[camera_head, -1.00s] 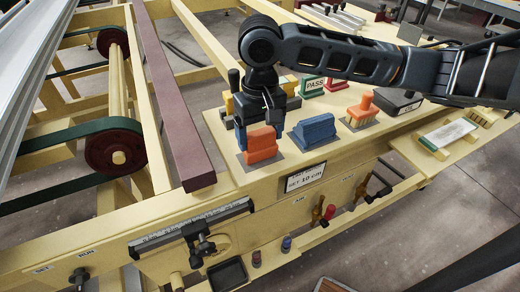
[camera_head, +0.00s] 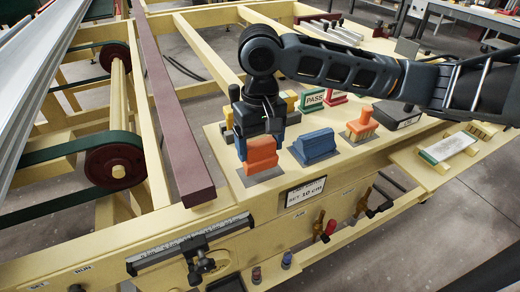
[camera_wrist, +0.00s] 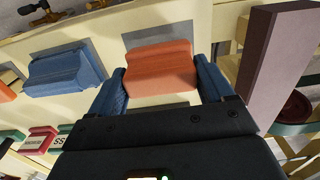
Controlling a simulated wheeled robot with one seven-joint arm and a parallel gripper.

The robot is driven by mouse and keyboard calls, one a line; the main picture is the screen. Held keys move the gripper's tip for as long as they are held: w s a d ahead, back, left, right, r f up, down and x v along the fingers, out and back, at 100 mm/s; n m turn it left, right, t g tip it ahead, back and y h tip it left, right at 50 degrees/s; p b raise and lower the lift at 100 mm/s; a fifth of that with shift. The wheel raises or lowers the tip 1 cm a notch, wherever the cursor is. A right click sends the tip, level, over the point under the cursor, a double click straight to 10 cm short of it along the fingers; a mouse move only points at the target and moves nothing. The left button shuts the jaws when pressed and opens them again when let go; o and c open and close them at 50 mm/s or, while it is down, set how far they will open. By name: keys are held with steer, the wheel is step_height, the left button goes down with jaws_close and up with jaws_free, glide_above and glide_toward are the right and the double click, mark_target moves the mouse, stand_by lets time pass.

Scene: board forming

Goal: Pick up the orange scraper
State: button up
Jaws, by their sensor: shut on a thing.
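The orange scraper (camera_head: 261,156) is a chunky block with a narrower upper part, at the near left corner of the cream bench top. My gripper (camera_head: 260,146) points down over it, with blue fingertips on either side. In the wrist view the orange scraper (camera_wrist: 160,68) sits between the two fingertips (camera_wrist: 160,86), which are shut on its sides. A grey pad (camera_head: 275,172) lies beneath it. I cannot tell whether the scraper touches the pad or is slightly above it.
A blue scraper (camera_head: 316,147) stands just right, then an orange brush-like tool (camera_head: 362,123) and a dark box (camera_head: 397,114). A green PASS sign (camera_head: 314,98) stands behind. A long maroon bar (camera_head: 175,125) runs close on the left. A ruler (camera_head: 190,245) is fixed to the front.

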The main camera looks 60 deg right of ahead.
step_height(320, 180, up, 3)
steer(key=shift+d, duration=0.1)
steer(key=w+d+r+b, duration=0.1)
steer(key=d+r+b, duration=0.1)
steer(key=d+r, duration=0.4)
steer(key=d, duration=0.5)
steer(key=shift+w+d+r, duration=0.2)
steer(key=shift+w+r, duration=0.1)
steer(key=shift+r, duration=0.05)
